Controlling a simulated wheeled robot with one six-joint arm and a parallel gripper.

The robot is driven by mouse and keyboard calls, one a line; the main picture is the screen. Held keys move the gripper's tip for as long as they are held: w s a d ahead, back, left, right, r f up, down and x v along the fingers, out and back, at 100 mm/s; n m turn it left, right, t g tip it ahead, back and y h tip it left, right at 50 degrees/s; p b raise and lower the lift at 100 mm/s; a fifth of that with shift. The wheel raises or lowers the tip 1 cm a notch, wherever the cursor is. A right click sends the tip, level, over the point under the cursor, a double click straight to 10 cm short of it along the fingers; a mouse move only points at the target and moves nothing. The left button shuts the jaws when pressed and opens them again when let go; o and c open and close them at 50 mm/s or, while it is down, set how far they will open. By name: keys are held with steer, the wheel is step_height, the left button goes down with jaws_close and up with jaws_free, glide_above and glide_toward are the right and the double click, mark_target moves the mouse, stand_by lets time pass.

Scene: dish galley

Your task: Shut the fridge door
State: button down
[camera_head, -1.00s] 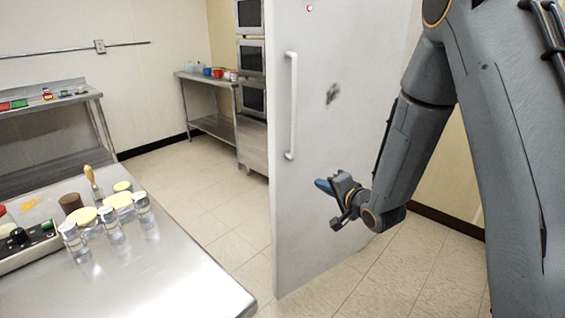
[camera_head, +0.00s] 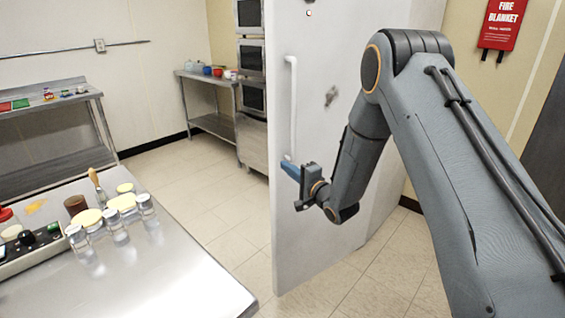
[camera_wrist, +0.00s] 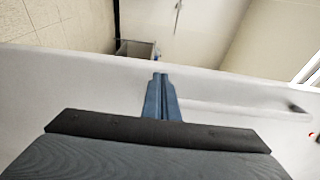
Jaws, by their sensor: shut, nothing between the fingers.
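The fridge door (camera_head: 320,220) is a tall white panel standing open in the middle of the head view. Its long white vertical handle (camera_head: 292,105) is near its left edge. My gripper (camera_head: 288,166) is shut and empty, in front of the door at the lower end of the handle. In the wrist view the shut blue fingers (camera_wrist: 160,85) point at the door's white face (camera_wrist: 60,85), with the handle (camera_wrist: 240,108) just to their right. I cannot tell whether the fingers touch the door or handle. The fridge's inside is hidden.
A steel table (camera_head: 190,270) at the lower left holds glass jars, round lids, a brush and a control box. A steel shelf (camera_head: 50,140) stands at the left wall, and stacked ovens (camera_head: 250,55) stand behind the door. The tiled floor between them is clear.

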mark_target(277, 159)
steer(key=shift+p+x, duration=0.4)
steer(key=shift+x, duration=1.4)
